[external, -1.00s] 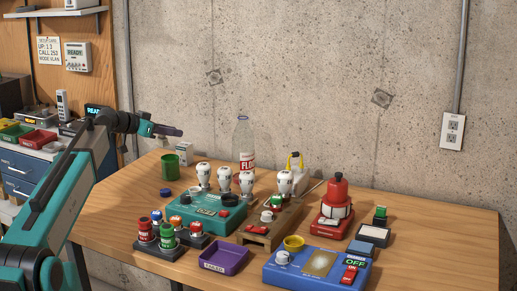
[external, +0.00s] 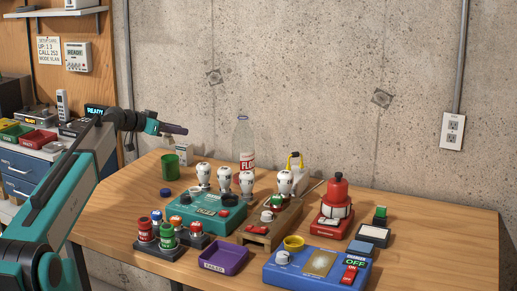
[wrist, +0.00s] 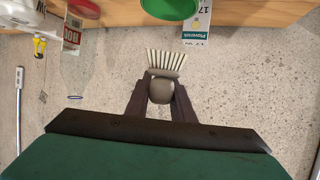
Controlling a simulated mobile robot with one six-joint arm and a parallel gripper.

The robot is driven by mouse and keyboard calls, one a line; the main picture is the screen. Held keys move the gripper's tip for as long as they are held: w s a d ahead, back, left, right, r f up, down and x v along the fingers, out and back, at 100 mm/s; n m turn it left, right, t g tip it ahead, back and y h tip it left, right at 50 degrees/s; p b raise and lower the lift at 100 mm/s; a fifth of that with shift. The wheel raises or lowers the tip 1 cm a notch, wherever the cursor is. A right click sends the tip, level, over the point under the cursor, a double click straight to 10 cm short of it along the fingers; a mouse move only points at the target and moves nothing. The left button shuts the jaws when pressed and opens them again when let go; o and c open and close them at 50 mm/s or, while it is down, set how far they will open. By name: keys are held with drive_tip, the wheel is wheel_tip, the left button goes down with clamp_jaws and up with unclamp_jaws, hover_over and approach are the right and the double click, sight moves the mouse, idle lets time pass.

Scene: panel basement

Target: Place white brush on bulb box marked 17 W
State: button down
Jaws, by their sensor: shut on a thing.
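My gripper (external: 180,129) is shut on the white brush (wrist: 166,62). In the wrist view its pale bristles stick out past my fingertips (wrist: 160,98), with a grey rounded part between the fingers. In the external view the brush cannot be made out. The bulb box marked 17 (wrist: 197,25) is a white and green carton at the top of the wrist view. In the external view the box (external: 184,155) stands at the table's back left edge, just below my gripper. The brush is apart from the box in the wrist view.
A green cup (external: 170,167) stands just in front of the box. A clear bottle (external: 243,145) and several white bulbs (external: 225,181) stand to the right. A concrete wall (external: 300,80) rises behind the table. Devices fill the middle of the table.

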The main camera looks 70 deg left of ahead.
drive_tip(key=w+a+p, duration=0.1)
drive_tip(key=w+a, duration=0.1)
drive_tip(key=a, duration=0.1)
drive_tip(key=w+a+p, duration=0.1)
drive_tip(key=w+a, duration=0.1)
drive_tip(key=a, duration=0.1)
drive_tip(key=w+a+f+p, duration=0.1)
drive_tip(key=w+a, duration=0.2)
drive_tip(key=shift+a+f, duration=0.1)
drive_tip(key=shift+a, duration=0.15)
idle(0.4)
wheel_tip(320, 180, down, 4)
drive_tip(key=shift+r+p, duration=0.25)
drive_tip(key=shift+p, duration=0.75)
drive_tip(key=shift+f+b, duration=0.15)
drive_tip(key=shift+b, duration=0.15)
drive_tip(key=c, duration=1.5)
unclamp_jaws()
drive_tip(key=shift+c, duration=0.2)
drive_tip(key=shift+r+p, duration=0.25)
drive_tip(key=shift+p, duration=0.1)
